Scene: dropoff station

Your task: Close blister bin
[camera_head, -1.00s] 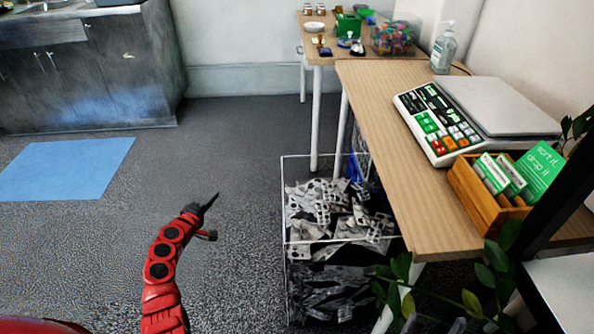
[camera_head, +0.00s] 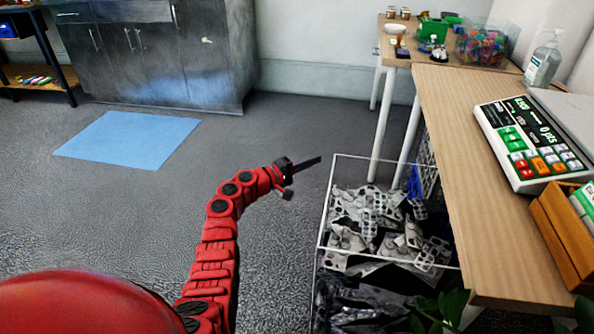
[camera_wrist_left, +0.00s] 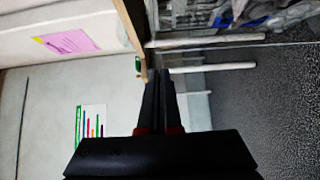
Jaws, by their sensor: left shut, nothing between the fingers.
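The blister bin (camera_head: 326,205) is a white wire-framed bin full of silver and grey blister packs (camera_head: 380,225). It stands on the floor beside the wooden table, and its top looks open in the head view. My left gripper (camera_head: 312,163) is shut and empty, just left of the bin's upper far-left corner and apart from it. In the left wrist view the shut fingers (camera_wrist_left: 162,78) point toward a table edge, with part of the bin's contents (camera_wrist_left: 235,12) at the top. My right gripper is not in view.
The wooden table (camera_head: 455,110) stands right of the bin, carrying a scale (camera_head: 530,140), a sanitizer bottle (camera_head: 543,60) and a wooden box (camera_head: 565,235). Plant leaves (camera_head: 440,310) overlap the bin's front right. The floor left of the bin is clear around a blue mat (camera_head: 130,138).

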